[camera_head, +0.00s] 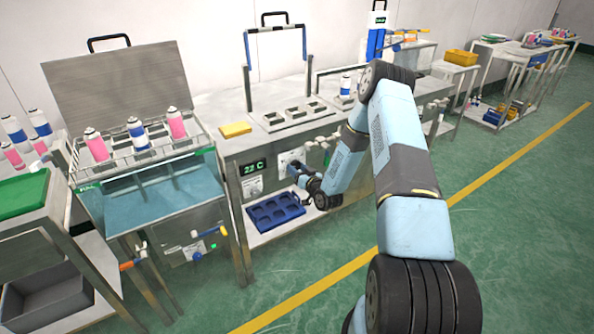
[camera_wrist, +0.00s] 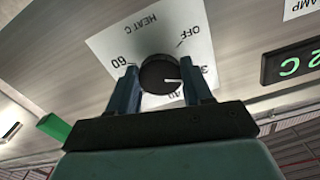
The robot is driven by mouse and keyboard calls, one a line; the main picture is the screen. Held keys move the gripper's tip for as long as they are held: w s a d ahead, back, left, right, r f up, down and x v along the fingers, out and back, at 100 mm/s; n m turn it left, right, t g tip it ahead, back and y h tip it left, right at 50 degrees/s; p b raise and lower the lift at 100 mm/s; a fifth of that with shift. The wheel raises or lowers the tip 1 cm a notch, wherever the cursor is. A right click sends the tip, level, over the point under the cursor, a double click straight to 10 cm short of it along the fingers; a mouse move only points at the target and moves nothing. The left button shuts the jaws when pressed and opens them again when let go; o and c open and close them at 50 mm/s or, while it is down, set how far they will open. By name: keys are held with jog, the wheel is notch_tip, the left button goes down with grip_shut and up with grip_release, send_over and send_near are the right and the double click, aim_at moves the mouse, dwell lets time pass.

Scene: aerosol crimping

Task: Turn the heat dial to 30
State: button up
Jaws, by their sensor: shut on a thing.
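The heat dial (camera_wrist: 159,75) is a round black knob on a white plate (camera_wrist: 115,38) marked HEAT C, OFF and 60 in the wrist view. A label starting with 3 shows beside the right finger, and a label that looks like 40 is partly hidden below the knob. My gripper (camera_wrist: 161,72) is shut on the dial, one finger on each side. The dial's white pointer mark points to the right, close to the partly hidden 3 label. In the head view my gripper (camera_head: 298,167) is at the bench's front panel and covers most of the dial.
A green-lit display (camera_head: 254,167) left of the dial reads about 22 C. A blue tray (camera_head: 274,212) sits on the shelf below my gripper. Left stands a blue water bath (camera_head: 150,190) with spray cans in a rack above. Green floor is clear in front.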

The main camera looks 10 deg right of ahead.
jog(key=shift+s+f+m, duration=0.15)
jog(key=shift+f+m, duration=0.05)
jog(key=shift+m, duration=0.2)
jog(key=o, duration=1)
jog(key=shift+r, duration=0.1)
jog(key=shift+o, duration=0.2)
jog(key=v, duration=1.3)
jog(key=shift+s, duration=0.25)
jog(key=shift+d, duration=0.1)
